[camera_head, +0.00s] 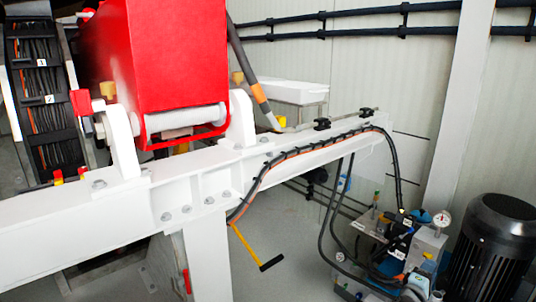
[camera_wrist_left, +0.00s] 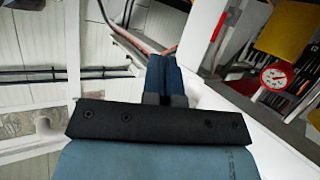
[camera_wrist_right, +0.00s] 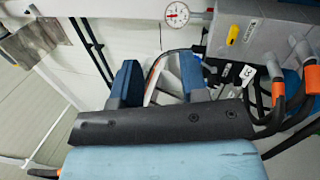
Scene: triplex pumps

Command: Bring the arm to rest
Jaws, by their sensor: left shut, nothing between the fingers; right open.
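My left gripper (camera_wrist_left: 164,75) shows in the left wrist view, its two blue fingers pressed together with nothing between them. Behind them are pale wall panels and a white beam. My right gripper (camera_wrist_right: 160,78) shows in the right wrist view, its blue fingers spread apart with an empty gap. Cables and a white part show behind that gap. I cannot make out either gripper clearly in the head view.
A white beam (camera_head: 100,212) crosses the head view under a red housing (camera_head: 175,50). A hydraulic unit with a gauge (camera_head: 442,219) and a black motor (camera_head: 497,235) stand at lower right. Hoses (camera_head: 335,195) hang from the beam. A yellow handle (camera_head: 250,245) sticks out below it.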

